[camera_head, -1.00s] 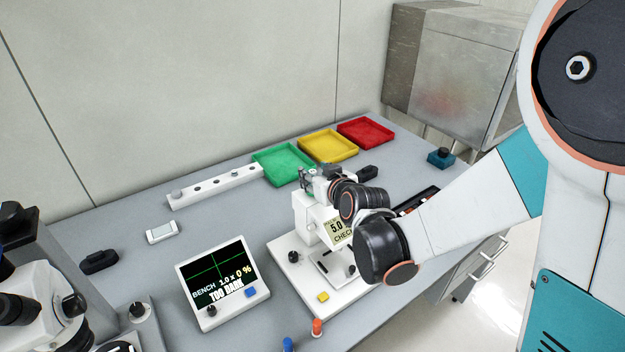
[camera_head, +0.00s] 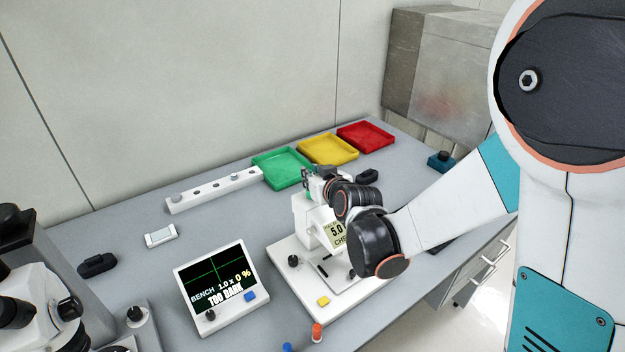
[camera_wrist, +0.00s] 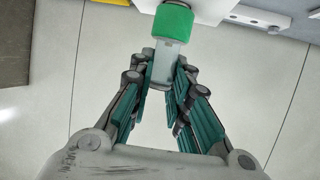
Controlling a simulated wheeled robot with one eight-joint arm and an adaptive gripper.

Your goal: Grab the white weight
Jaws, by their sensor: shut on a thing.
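My gripper (camera_head: 312,178) is above the head of the white bonding machine (camera_head: 310,215) in the head view, partly hidden by my wrist. In the wrist view my gripper (camera_wrist: 162,82) is shut on a pale, whitish piece, which looks like the white weight (camera_wrist: 163,65). It sits between the fingertips, its far end against or just behind a green cylinder (camera_wrist: 173,22). I cannot tell whether the two are joined. The white weight cannot be made out in the head view.
A white rack with several holes (camera_head: 215,190) lies at the back of the bench. Green (camera_head: 283,168), yellow (camera_head: 328,149) and red (camera_head: 366,135) trays stand behind the machine. Bench between rack and display is mostly clear.

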